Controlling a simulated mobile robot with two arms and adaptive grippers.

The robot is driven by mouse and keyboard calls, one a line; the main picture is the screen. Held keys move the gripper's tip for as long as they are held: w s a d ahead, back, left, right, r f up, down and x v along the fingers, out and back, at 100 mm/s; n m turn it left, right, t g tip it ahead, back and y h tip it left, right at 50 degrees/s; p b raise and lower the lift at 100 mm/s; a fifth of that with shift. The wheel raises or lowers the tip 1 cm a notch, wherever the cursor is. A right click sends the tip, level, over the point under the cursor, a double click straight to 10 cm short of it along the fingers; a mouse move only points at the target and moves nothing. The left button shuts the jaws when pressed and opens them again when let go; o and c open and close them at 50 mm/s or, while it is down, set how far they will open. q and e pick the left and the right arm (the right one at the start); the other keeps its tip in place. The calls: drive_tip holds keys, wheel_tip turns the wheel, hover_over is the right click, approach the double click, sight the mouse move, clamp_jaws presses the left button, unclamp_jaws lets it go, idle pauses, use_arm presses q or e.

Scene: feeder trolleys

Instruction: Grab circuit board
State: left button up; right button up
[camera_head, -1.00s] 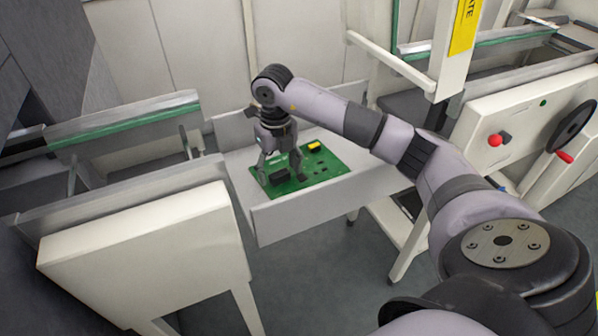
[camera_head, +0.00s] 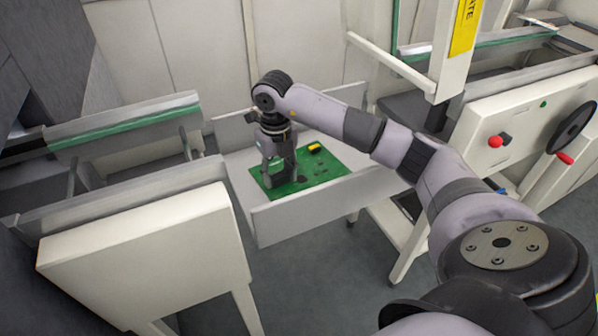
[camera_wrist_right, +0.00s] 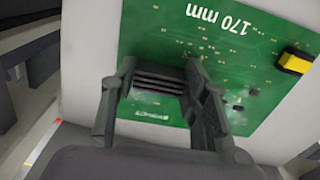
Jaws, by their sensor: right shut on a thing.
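The green circuit board (camera_head: 322,168) lies flat in the pale grey tray section (camera_head: 310,217) between the two trolleys. It carries a yellow component and several small dark parts. My right gripper (camera_head: 273,190) points down over the left part of the board. In the right wrist view the gripper (camera_wrist_right: 165,92) has its two fingers on either side of a dark ribbed component (camera_wrist_right: 160,80) on the board (camera_wrist_right: 225,45), shut on it. White text "170 mm" is printed on the board there. My left gripper is not in view.
A cream trolley (camera_head: 150,255) with green-edged rails stands at the left. Another machine frame with a red knob (camera_head: 495,141) and a black handwheel (camera_head: 572,127) stands at the right. A pale wall panel (camera_head: 200,45) is behind the tray.

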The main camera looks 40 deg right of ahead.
clamp_jaws()
